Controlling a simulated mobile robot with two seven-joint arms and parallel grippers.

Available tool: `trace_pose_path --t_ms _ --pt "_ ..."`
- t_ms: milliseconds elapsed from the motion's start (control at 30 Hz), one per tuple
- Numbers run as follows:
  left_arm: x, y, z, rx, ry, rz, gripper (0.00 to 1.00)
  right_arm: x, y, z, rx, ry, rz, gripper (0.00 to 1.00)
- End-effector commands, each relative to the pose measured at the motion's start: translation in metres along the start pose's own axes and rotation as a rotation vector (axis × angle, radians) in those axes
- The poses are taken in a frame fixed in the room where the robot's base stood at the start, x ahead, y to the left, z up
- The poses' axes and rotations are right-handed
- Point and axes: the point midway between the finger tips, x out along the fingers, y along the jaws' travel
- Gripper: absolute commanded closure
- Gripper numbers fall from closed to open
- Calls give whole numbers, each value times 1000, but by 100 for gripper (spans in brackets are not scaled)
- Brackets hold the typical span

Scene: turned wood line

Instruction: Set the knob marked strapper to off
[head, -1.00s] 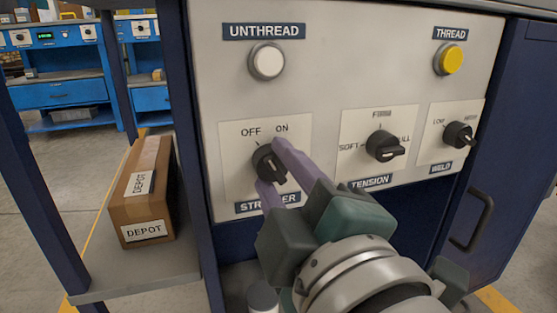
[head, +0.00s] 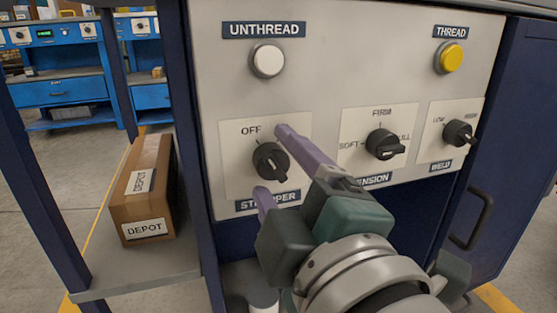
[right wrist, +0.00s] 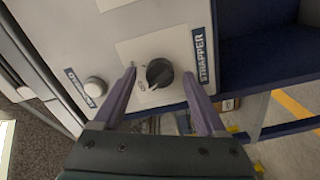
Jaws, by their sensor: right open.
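The strapper knob (head: 271,160) is a black rotary knob on a pale plate, above its partly covered label (head: 268,200). Its bar slants from upper left to lower right, its upper end towards the OFF mark (head: 251,131). The ON mark is hidden behind a finger. In the right wrist view the knob (right wrist: 159,73) sits between the fingertips, with its bar towards OFF. My right gripper (head: 270,160) is open, one purple finger above right of the knob and one below left, with gaps to both in the wrist view. My left gripper is not in view.
The tension knob (head: 385,145) and weld knob (head: 458,133) are to the right. The white unthread button (head: 267,60) and yellow thread button (head: 449,58) are above. A depot carton (head: 145,190) stands on a shelf at left. A door handle (head: 474,220) projects at right.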

Motion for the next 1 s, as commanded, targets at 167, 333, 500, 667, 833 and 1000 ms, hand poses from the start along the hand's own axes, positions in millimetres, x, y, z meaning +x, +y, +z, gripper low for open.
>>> trace_pose_path --t_ms 167,333,500,667,833,1000 --pt "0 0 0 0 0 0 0 0 0 0 1 0 0 26" --pt "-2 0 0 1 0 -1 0 -14 0 0 3 -1 -2 26" --pt "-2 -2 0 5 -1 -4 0 -46 -2 0 3 -1 -4 26" --pt "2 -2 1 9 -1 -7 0 -74 -2 1 3 -2 -4 26" --pt "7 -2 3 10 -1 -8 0 -93 -2 1 1 -1 -1 26" --pt "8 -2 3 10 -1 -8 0 -100 0 0 0 0 0 26"
